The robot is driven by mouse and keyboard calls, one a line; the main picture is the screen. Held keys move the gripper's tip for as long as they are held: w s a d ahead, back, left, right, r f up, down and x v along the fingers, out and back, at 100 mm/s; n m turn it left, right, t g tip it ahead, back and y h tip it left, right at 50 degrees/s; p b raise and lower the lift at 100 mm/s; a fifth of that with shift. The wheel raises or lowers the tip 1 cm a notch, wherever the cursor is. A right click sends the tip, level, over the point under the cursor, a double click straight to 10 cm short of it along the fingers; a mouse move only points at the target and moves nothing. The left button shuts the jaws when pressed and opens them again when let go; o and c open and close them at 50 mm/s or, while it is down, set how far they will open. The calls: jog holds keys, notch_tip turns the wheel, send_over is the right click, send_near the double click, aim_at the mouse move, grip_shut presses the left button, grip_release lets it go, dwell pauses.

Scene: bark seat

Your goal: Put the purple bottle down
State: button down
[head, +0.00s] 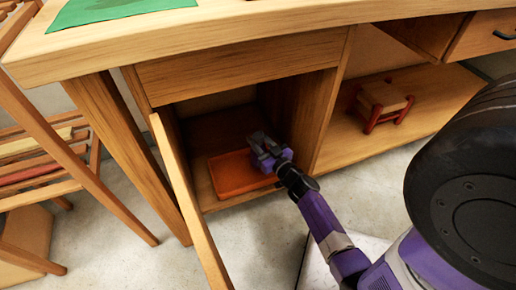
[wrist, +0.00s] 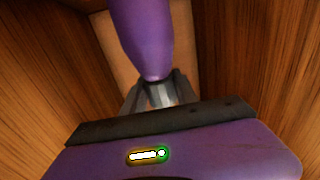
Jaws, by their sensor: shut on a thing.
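The purple bottle (wrist: 144,40) shows at the top of the wrist view, with its narrow end between the fingers of my gripper (wrist: 158,92). My gripper is shut on it. In the head view my gripper (head: 262,145) reaches into the open cabinet, over the back right part of an orange tray (head: 232,178). I cannot make out the bottle apart from the gripper there. The tray lies on the cabinet floor. I cannot tell whether the bottle touches the tray.
The cabinet door (head: 190,205) stands open on the left. A wooden side wall (head: 299,115) bounds the cabinet on the right. A small red-legged stool (head: 383,102) stands on the shelf beyond it. The tray's left part is clear. A wooden chair (head: 75,165) stands at the left.

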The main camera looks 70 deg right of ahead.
jog(key=shift+f+b, duration=0.75)
jog(key=shift+f, duration=0.75)
jog(key=shift+f, duration=0.2)
jog(key=c, duration=1)
grip_release()
jog(key=shift+o, duration=0.2)
